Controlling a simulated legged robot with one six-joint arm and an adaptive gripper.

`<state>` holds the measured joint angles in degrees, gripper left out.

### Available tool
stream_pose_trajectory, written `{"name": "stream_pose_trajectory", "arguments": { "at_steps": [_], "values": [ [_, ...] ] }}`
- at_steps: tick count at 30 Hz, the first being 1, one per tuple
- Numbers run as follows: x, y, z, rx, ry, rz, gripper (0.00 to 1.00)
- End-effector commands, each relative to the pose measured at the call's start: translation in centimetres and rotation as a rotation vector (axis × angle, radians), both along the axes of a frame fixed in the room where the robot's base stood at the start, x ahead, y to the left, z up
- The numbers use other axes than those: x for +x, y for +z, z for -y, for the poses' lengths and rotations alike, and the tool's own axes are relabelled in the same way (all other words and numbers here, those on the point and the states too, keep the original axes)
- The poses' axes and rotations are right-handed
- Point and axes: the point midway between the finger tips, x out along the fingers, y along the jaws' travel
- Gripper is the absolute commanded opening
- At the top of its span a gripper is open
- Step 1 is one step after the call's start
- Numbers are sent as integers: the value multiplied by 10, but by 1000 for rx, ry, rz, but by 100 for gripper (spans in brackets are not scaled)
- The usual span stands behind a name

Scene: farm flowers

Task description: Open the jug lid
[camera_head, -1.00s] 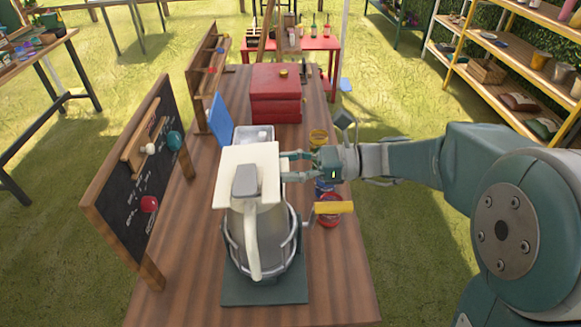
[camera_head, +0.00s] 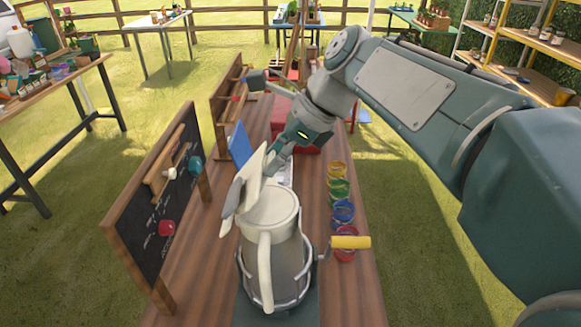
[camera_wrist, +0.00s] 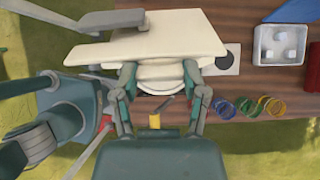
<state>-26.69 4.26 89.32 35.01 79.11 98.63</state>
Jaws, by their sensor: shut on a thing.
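The cream jug (camera_head: 272,245) stands upright in a wire holder on the wooden table. The exact finger contact is partly hidden in the head view.
A yellow-handled crank (camera_head: 350,242) sticks out right of the jug. A chalkboard (camera_head: 160,200) stands at left. A red box (camera_head: 283,110) and a blue panel (camera_head: 240,145) are behind.

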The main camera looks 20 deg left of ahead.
Motion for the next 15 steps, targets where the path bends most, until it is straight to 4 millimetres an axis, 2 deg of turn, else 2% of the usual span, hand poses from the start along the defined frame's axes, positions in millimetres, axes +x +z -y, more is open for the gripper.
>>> {"name": "stream_pose_trajectory", "arguments": {
  "at_steps": [6,15],
  "values": [
    [-6,8,-25,-204,9,45,0],
    [-11,12,-48,-404,5,86,0]
  ]
}}
